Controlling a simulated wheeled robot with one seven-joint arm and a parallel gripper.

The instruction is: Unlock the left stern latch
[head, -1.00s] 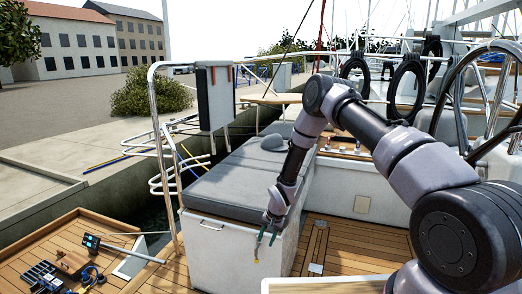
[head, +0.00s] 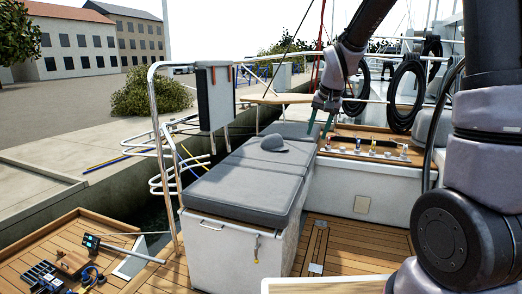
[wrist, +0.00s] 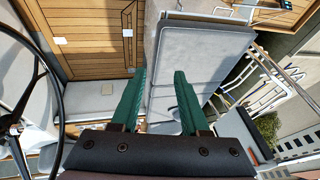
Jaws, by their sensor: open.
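A white stern locker (head: 228,246) with a grey cushioned lid (head: 245,186) stands in the middle of the head view. A small metal latch with a yellowish end (head: 256,246) hangs on its front face near the right corner. It is too small to tell whether it is locked. My gripper (head: 319,133) is open and empty, raised well above and behind the latch, near the lid's far right end. In the wrist view my gripper's green fingers (wrist: 160,72) are spread, with the grey lid (wrist: 190,50) below them. I cannot make out the latch there.
A grey cap (head: 272,142) lies on the lid. A tray-like console with several small coloured items (head: 370,147) is right of the lid. A steering wheel (wrist: 52,90) stands left in the wrist view. A metal rail (head: 157,130) is left of the locker. The teak deck (head: 345,246) is open.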

